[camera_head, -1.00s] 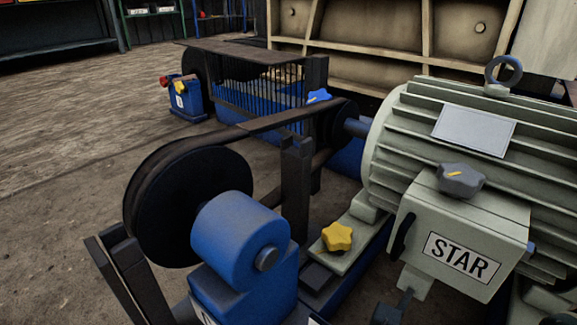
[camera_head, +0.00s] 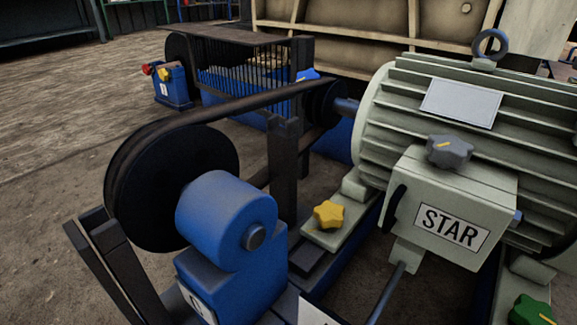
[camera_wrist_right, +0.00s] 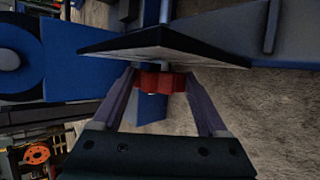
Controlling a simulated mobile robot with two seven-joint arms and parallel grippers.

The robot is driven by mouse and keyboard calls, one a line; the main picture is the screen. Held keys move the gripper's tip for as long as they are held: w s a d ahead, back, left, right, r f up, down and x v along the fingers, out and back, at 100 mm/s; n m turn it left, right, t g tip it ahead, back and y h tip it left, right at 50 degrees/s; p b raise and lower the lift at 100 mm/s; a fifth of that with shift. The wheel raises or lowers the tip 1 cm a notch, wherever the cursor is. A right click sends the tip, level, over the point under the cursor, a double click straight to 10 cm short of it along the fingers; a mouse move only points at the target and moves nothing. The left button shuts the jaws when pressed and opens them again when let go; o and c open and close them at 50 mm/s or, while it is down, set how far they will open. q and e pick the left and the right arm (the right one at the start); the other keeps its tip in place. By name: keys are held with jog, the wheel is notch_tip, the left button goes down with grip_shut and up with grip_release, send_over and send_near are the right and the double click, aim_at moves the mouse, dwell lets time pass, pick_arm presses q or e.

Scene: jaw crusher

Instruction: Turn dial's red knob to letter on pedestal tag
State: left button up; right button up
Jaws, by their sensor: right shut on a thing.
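In the right wrist view my right gripper (camera_wrist_right: 163,84) is shut on a red knob (camera_wrist_right: 161,80), one finger on each side of it. The knob sits under a dial plate (camera_wrist_right: 150,50), seen at a steep slant with a pale face, so its letters cannot be read. In the head view a blue pedestal (camera_head: 235,275) carries a white tag (camera_head: 197,303) at the bottom edge; its letter is partly cut off and unclear. The corner of a white plate (camera_head: 317,312) shows beside it. Neither gripper shows in the head view.
A motor (camera_head: 460,140) with a STAR label (camera_head: 448,227) stands right. Other knobs are grey (camera_head: 449,151), yellow (camera_head: 329,213) and green (camera_head: 531,311). A belt (camera_head: 230,107) runs from a large dark pulley (camera_head: 150,190). A blue box (camera_head: 172,84) and open floor lie at left.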

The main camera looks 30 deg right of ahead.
jog(key=shift+s+d+f+t+b, duration=0.1)
jog(key=shift+s+f+t+b, duration=0.15)
jog(key=shift+t+b, duration=0.6)
jog(key=o, duration=1.3)
jog(key=shift+w, duration=0.15)
jog(key=shift+r, duration=0.15)
